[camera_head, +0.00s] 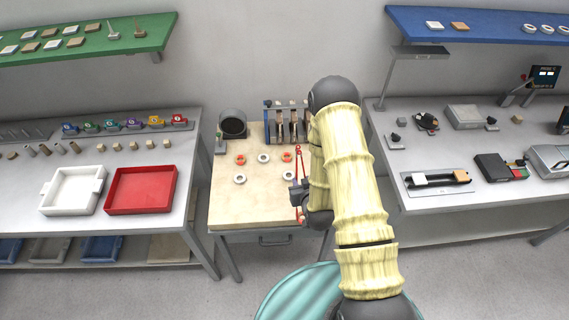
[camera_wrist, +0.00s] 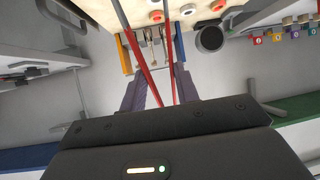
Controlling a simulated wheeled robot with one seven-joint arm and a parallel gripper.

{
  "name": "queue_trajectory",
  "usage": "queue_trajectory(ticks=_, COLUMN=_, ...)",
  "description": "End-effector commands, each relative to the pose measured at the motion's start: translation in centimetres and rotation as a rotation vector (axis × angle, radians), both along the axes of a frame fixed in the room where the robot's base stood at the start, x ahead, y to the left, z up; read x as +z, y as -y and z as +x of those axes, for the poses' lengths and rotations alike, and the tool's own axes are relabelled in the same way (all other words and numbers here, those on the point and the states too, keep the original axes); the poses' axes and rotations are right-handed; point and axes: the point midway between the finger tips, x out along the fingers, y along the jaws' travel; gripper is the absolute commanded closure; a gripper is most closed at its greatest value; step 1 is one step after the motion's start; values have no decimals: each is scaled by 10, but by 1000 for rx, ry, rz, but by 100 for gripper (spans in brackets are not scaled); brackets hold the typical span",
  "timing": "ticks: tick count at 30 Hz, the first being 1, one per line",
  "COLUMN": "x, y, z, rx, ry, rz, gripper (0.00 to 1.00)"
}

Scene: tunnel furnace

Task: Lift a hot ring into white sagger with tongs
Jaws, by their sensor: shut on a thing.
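My gripper (camera_head: 299,193) is shut on red-handled tongs (camera_head: 299,170) at the right side of the wooden-topped table. In the wrist view, the long red arms of the tongs (camera_wrist: 137,50) run between the fingers of my gripper (camera_wrist: 158,78). Orange rings (camera_head: 240,160) and white rings (camera_head: 263,157) lie on the table, left of the tongs; no ring is seen in the tongs. Some show at the top of the wrist view, including a white ring (camera_wrist: 188,9). A white tray (camera_head: 72,190), perhaps the white sagger, stands on the left bench. My arm hides part of the table's right side.
A rack (camera_head: 268,116) with more tools stands at the table's back, beside a dark round pot (camera_head: 232,126). A red tray (camera_head: 141,190) is next to the white tray. The right bench (camera_head: 430,200) holds instruments. The table's front is clear.

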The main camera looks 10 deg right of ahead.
Motion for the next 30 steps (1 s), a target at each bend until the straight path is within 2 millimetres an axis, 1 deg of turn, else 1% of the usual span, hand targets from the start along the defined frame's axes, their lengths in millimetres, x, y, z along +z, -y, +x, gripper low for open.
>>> queue_trajectory(ticks=1, x=-31, y=11, z=-10, rx=-29, ry=-9, rz=-3, gripper=100)
queue_trajectory(ticks=3, x=-50, y=20, z=-17, rx=-53, ry=-3, rz=-6, gripper=100)
queue_trajectory(ticks=6, x=-68, y=27, z=-23, rx=-72, ry=0, rz=-5, gripper=100)
queue_trajectory(ticks=8, x=-74, y=29, z=-24, rx=-78, ry=1, rz=-5, gripper=100)
queue_trajectory(ticks=11, x=-78, y=31, z=-26, rx=-82, ry=1, rz=-5, gripper=100)
queue_trajectory(ticks=30, x=-76, y=29, z=-26, rx=-80, ry=2, rz=-5, gripper=100)
